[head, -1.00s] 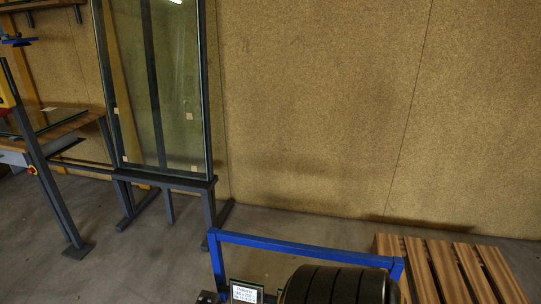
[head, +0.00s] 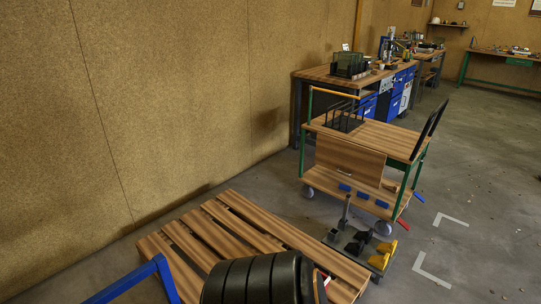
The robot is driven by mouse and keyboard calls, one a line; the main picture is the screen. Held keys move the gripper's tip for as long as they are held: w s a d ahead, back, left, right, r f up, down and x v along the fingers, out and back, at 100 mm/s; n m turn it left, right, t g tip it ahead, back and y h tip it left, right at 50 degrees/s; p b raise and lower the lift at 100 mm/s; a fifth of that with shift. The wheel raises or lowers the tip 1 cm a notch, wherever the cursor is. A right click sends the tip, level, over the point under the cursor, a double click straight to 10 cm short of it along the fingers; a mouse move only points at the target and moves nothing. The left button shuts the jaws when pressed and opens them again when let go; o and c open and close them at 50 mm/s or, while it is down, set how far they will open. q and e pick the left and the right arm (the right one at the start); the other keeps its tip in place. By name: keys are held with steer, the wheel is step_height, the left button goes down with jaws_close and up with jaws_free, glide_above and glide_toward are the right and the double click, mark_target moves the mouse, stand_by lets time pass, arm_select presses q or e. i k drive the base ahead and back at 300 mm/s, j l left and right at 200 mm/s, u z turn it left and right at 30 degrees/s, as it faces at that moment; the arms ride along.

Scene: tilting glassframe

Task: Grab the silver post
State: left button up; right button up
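A short grey metallic post (head: 346,209) stands upright at the right of centre in the head view. It rises from a dark flat base (head: 337,240) on the floor, between the wooden pallet and the cart. It is small in the picture, and I cannot be sure it is the silver post. Several black and yellow pieces (head: 384,254) sit beside it on the right. Neither of my grippers shows in the head view.
A slatted wooden pallet (head: 246,233) lies along the wall. A black ribbed drum (head: 255,280) and a blue frame (head: 148,277) fill the near bottom left. A green-framed wooden cart (head: 379,136) stands behind the post. Open floor (head: 480,225) lies to the right.

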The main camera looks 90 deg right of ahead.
mark_target(347, 198)
steer(key=k+l+z, duration=0.1)
steer(key=z, duration=0.35)
steer(key=l+z, duration=0.25)
steer(key=z, duration=0.15)
steer(key=k+l+z, duration=0.1)
steer(key=l+z, duration=0.15)
steer(key=z, duration=0.2)
steer(key=l+z, duration=0.2)
steer(key=z, duration=0.25)
steer(key=l+z, duration=0.2)
steer(key=z, duration=0.25)
